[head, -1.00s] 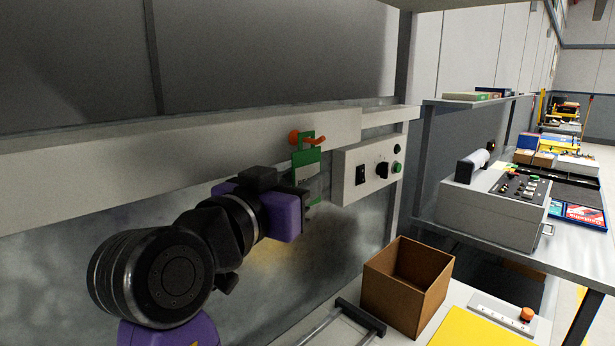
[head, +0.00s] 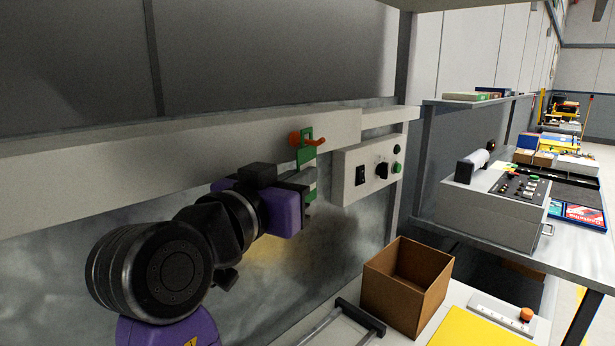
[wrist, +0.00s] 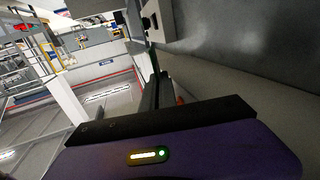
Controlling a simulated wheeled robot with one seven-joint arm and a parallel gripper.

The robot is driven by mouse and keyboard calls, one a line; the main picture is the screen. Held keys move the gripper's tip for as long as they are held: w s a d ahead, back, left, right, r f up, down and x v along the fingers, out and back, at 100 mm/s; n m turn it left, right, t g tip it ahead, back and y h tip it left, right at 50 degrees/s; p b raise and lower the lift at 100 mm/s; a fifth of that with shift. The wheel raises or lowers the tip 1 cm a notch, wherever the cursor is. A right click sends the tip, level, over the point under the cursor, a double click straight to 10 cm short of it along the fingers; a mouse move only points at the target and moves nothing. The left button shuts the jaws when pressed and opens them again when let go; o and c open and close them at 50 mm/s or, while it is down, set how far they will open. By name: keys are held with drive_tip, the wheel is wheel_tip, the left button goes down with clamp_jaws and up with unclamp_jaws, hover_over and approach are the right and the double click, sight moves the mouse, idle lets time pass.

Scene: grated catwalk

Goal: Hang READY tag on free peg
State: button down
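The READY tag (head: 306,155) is a green card with a white label, now mostly covered by my gripper in the head view. Its upper end is at an orange peg (head: 317,141) on the pale rail; whether the peg passes through its hole is unclear. My gripper (head: 302,184) has its fingers across the tag's middle and appears shut on it, with green showing above and below. In the wrist view, my fingers (wrist: 155,92) are close together, and a thin green edge of the tag (wrist: 150,45) shows beyond them.
A pale control box (head: 367,170) with a switch, knob and green button is fixed just right of the tag. An open brown box (head: 405,290) stands below on the bench, beside a yellow panel (head: 480,332). A grey machine (head: 493,205) stands further right.

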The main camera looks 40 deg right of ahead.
drive_tip(key=shift+s, duration=0.15)
drive_tip(key=shift+s, duration=0.35)
drive_tip(key=shift+s, duration=0.35)
drive_tip(key=shift+s+r+p, duration=0.15)
drive_tip(key=shift+s+r, duration=0.1)
drive_tip(key=shift+s, duration=0.25)
drive_tip(key=shift+s+r+p, duration=0.15)
drive_tip(key=shift+s+r, duration=0.05)
drive_tip(key=shift+s, duration=0.3)
idle(0.4)
drive_tip(key=shift+s, duration=0.2)
drive_tip(key=shift+s, duration=0.35)
drive_tip(key=shift+s, duration=0.3)
drive_tip(key=shift+s, duration=0.35)
drive_tip(key=shift+s, duration=0.7)
